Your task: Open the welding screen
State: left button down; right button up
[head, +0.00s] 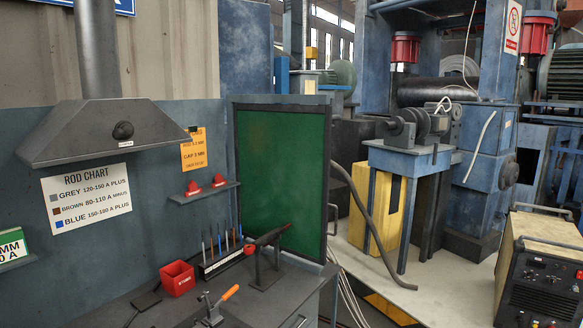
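The welding screen is a green panel (283,158) in a dark frame, standing upright at the right end of the grey welding bench in the head view. Its left edge meets the booth's back wall, and its lower left part is partly hidden by a torch-like tool on a stand. Neither of my grippers is in view.
The bench (95,312) holds a red box (178,278), a rack of rods (222,262), the tool stand (265,275) and an orange-handled clamp (212,308). A grey hood (105,135) overhangs it. A hose (370,225), blue machinery and a welder (545,275) stand right.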

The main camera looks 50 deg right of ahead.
aim_at(283, 151)
jog(key=l+z, duration=0.1)
jog(key=z, duration=1.8)
jog(key=i, duration=0.15)
